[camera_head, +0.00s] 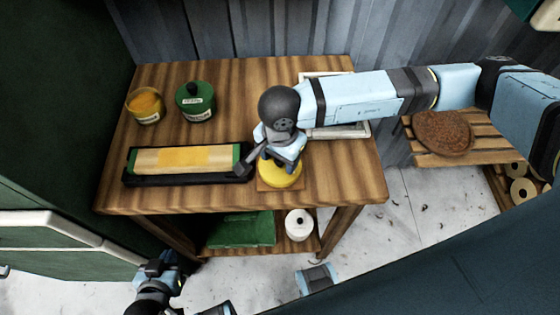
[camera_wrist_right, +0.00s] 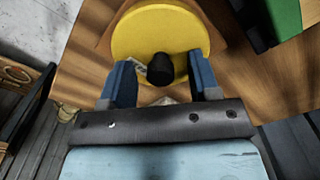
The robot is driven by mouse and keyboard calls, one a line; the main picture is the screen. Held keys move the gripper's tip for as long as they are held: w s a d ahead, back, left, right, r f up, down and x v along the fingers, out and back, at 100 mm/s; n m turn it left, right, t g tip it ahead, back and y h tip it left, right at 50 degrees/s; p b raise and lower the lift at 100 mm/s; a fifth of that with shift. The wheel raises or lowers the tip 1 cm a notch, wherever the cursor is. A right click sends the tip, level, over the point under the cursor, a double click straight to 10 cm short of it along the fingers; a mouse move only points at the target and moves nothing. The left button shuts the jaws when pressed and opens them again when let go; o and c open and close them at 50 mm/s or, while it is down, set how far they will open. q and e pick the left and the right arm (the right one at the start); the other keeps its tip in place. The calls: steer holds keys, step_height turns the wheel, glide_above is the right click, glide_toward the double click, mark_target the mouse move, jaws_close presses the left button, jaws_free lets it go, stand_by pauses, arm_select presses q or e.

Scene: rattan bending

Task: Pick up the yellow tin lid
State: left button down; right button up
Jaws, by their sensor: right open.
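The yellow tin lid (camera_head: 283,180) is a round disc on a square wooden piece (camera_head: 264,187) near the table's front edge. In the right wrist view the lid (camera_wrist_right: 150,28) has a black knob (camera_wrist_right: 160,69). My right gripper (camera_wrist_right: 161,76) is open, with one blue finger on each side of the knob and gaps between. In the head view my right gripper (camera_head: 281,157) is over the lid and hides part of it. An open yellow tin (camera_head: 146,106) with orange contents stands at the back left. My left gripper (camera_head: 160,268) is low, in front of the table; its jaws are unclear.
A green tin (camera_head: 196,104) with a black knob stands beside the yellow tin. A black tray (camera_head: 130,178) with a yellow-and-green block lies left of the lid. A white frame (camera_head: 350,131) lies partly under my right arm. The table's right front corner is clear.

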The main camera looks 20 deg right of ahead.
steer(key=shift+f, duration=0.2)
steer(key=c, duration=1)
steer(key=shift+r, duration=0.1)
